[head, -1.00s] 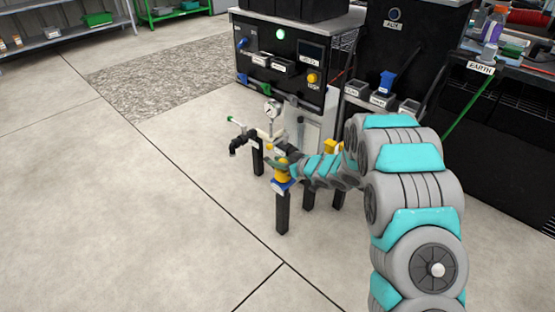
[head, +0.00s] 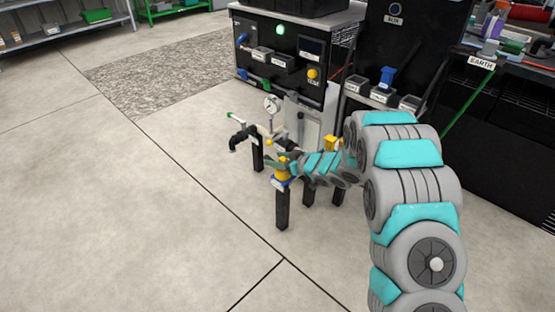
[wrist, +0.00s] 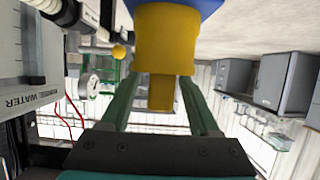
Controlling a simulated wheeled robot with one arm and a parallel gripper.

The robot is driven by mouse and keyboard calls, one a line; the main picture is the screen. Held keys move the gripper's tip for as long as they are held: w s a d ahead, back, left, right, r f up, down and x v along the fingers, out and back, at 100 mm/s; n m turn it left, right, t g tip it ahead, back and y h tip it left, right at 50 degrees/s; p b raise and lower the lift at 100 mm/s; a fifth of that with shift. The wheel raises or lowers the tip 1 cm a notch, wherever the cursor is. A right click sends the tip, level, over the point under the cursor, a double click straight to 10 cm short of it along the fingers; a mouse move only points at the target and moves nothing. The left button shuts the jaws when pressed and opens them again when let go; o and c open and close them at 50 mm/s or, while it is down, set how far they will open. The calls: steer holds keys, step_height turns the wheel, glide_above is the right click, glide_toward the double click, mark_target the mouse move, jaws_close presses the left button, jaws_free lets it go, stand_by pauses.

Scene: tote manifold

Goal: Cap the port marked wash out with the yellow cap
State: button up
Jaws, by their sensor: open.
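The yellow cap (head: 282,168) sits at the top of the nearest black post (head: 282,210), against a blue part with a small label too small to read. In the wrist view the yellow cap (wrist: 165,40) touches or sits on the blue part (wrist: 205,6), with its narrower end towards my palm. My gripper (wrist: 158,88) is open. Its two green fingers stand on either side of the cap, with a visible gap beside the narrow end. In the head view my gripper (head: 290,157) is small and partly hidden by my wrist links.
A pressure gauge (head: 271,104), a black elbow pipe (head: 240,138) and another yellow fitting (head: 331,143) stand close by on the manifold. A black console (head: 285,60) and a bench with grey bins (head: 382,95) are behind. The floor at left is clear.

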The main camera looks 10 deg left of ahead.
steer(key=shift+d, duration=0.1)
steer(key=v, duration=0.7)
steer(key=shift+s+d+r, duration=0.2)
steer(key=shift+s, duration=0.05)
steer(key=shift+c, duration=0.4)
